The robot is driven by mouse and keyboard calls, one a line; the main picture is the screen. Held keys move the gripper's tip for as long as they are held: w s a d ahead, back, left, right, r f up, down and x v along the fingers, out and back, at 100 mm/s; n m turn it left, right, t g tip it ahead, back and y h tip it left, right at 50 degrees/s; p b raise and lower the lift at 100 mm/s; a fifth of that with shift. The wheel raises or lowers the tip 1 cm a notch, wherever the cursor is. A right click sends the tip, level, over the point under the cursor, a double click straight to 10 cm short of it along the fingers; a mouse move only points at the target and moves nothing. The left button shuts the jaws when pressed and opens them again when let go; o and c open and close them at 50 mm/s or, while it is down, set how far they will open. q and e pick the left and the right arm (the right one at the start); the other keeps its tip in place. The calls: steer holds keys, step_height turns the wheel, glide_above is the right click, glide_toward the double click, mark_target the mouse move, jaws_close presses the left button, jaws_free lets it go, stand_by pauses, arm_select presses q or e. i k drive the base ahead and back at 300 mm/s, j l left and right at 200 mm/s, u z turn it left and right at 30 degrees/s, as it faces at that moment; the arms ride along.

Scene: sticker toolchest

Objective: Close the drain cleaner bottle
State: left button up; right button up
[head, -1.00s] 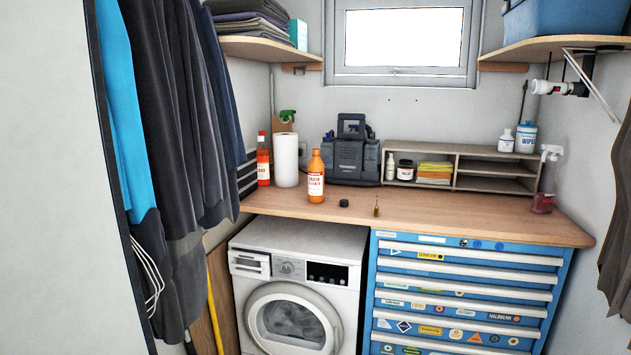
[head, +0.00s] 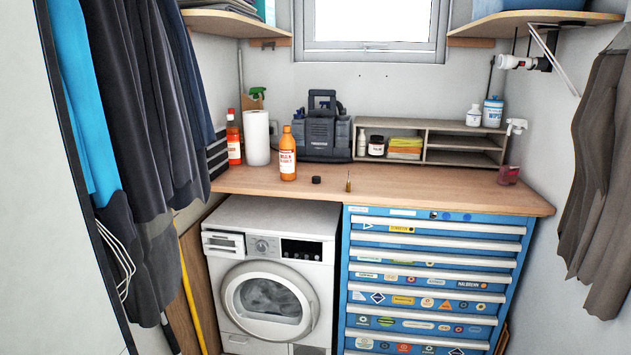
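An orange bottle with a white label (head: 287,154) stands upright on the wooden worktop (head: 440,191), above the washing machine. The lettering is too small to read surely, but it looks like the drain cleaner. Its narrow neck is at the top, and I cannot make out a cap on it. A small black round cap (head: 316,180) lies on the worktop just to the right of the bottle, apart from it. Neither of my grippers shows in the head view.
A brass-coloured small upright item (head: 348,182) stands right of the cap. A paper towel roll (head: 257,138) and a red bottle (head: 234,146) stand to the left. A dark tool case (head: 322,130) and a shelf organizer (head: 424,145) stand behind. The worktop's front right is clear.

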mark_target(287, 144)
steer(key=i+u, duration=0.15)
steer(key=u, duration=0.4)
steer(key=i+l+u, duration=0.2)
steer(key=i+l, duration=0.2)
steer(key=i+l+u, duration=0.2)
steer(key=i+l, duration=0.15)
steer(key=l, duration=0.15)
steer(key=i+l+u, duration=0.2)
steer(key=l, duration=0.35)
steer(key=i+l, duration=0.5)
steer(key=l, duration=0.1)
